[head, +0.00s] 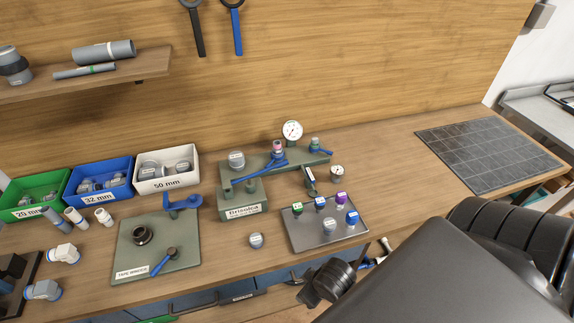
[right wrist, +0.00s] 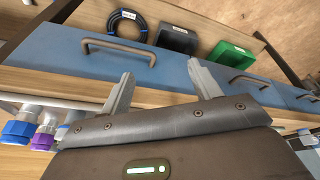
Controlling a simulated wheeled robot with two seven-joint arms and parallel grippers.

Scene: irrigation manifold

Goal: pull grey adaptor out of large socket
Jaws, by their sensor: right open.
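A grey adaptor (head: 236,160) with a pale label stands upright at the left end of the grey-green manifold (head: 262,176). It appears seated in a socket there; the socket itself is hidden under it. A similar grey fitting (head: 256,240) stands on the bench in front of the manifold. In the right wrist view my right gripper (right wrist: 162,90) is open, with nothing between its two fingers. In the head view the right arm comes in at the lower right, away from the manifold, and its fingers cannot be made out. My left gripper is not in view.
A tape-winder board (head: 190,250) is at left, with white (head: 140,186), blue (head: 72,205) and green bins behind. A dark panel (head: 480,155) lies far right. Blue drawers (right wrist: 190,70) are under the bench.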

